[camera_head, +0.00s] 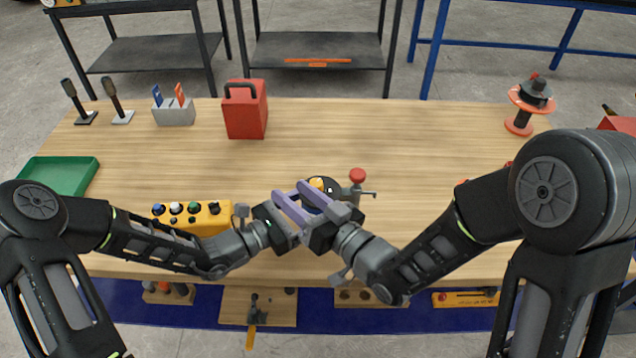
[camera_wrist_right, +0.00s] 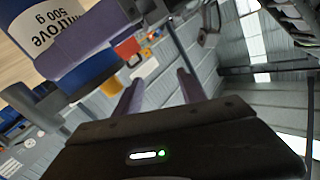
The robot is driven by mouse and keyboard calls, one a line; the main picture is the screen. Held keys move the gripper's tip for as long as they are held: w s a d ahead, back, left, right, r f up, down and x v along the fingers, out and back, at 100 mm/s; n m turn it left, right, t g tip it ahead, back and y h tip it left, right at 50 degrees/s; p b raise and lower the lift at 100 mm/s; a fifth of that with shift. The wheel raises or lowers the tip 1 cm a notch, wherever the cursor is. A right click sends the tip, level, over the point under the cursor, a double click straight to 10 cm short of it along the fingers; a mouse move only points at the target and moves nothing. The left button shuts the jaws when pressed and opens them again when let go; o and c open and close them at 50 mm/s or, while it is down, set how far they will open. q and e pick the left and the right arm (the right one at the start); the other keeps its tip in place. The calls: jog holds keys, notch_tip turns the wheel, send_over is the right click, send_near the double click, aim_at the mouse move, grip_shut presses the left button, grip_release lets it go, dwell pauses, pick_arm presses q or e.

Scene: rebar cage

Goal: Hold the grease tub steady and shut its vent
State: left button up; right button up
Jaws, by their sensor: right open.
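The grease tub shows in the head view as a dark round top (camera_head: 328,187) with a small yellow-orange part on it, partly hidden by purple fingers. In the right wrist view its blue side and white label (camera_wrist_right: 62,22) show at the upper left. My left gripper (camera_head: 284,217) is at the tub, and a purple finger lies across the tub's side in the wrist view. My right gripper (camera_head: 288,188) is open over the near left side of the tub, its two fingers apart with nothing between them. The vent's state cannot be made out.
A red-knobbed part (camera_head: 357,176) stands close right of the tub. A yellow button box (camera_head: 193,216) is to the left, beside my left forearm. A red can (camera_head: 245,110), a grey holder (camera_head: 174,113) and a spool stand (camera_head: 522,104) stand farther back. The table's middle back is clear.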

jog(key=a+m+t+h, duration=0.2)
jog(key=a+m+h, duration=0.1)
jog(key=a, duration=0.1)
jog(key=m+t+h, duration=0.3)
jog(key=h, duration=0.7)
send_near(316, 182)
jog(key=s, duration=0.2)
jog(key=shift+f, duration=0.25)
jog(key=w, duration=1.2)
jog(key=shift+d, duration=0.2)
grip_shut()
